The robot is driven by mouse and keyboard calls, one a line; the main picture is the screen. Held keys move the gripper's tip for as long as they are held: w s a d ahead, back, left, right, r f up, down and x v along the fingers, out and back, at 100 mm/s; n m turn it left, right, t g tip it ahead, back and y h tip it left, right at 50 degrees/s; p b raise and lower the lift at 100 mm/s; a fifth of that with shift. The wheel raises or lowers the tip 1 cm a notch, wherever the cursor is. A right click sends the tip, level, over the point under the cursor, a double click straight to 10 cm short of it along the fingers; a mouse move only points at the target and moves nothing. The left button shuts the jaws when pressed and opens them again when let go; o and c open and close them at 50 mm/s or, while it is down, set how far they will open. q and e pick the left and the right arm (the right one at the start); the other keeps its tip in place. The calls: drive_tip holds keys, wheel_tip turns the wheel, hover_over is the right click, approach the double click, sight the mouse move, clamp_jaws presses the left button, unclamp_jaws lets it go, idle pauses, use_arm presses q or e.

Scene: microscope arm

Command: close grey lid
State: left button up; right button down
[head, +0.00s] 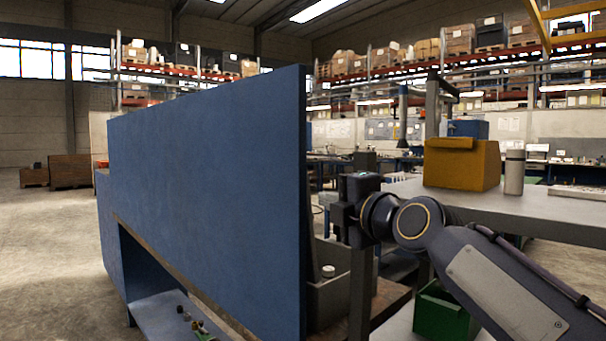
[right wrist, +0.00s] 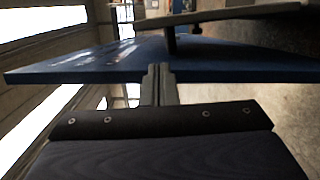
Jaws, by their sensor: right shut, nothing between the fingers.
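A dark grey box (head: 334,300) stands low behind the near edge of the big blue panel. A thin dark slab, which may be its raised grey lid (head: 311,235), stands upright beside the panel edge, partly hidden. A grey slab with a small knob, possibly the same lid (right wrist: 225,12), crosses the top of the right wrist view. My right gripper (head: 340,216) is above the grey box, right of the blue panel. Its fingers (right wrist: 158,70) are together and empty in the right wrist view. I cannot tell if they touch the panel. My left gripper is not in view.
The tall blue panel (head: 205,190) fills the centre left and hides much behind it. On the right, a grey table (head: 550,212) holds a yellow bin (head: 462,165) and a grey cylinder (head: 514,172). A green bin (head: 443,312) sits lower, beside my arm.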

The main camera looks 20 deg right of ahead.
drive_tip(key=shift+n, duration=0.3)
drive_tip(key=w+p, duration=0.3)
drive_tip(key=w+r+p, duration=0.1)
drive_tip(key=w+p, duration=0.1)
drive_tip(key=w, duration=0.1)
drive_tip(key=w+r+p, duration=0.1)
drive_tip(key=w+p, duration=0.2)
drive_tip(key=shift+w+a+r+p, duration=0.15)
drive_tip(key=shift+w+a+p, duration=0.05)
drive_tip(key=shift+a+p, duration=0.15)
drive_tip(key=shift+w+f+p, duration=0.25)
drive_tip(key=shift+w+p, duration=0.05)
drive_tip(key=shift+w, duration=0.15)
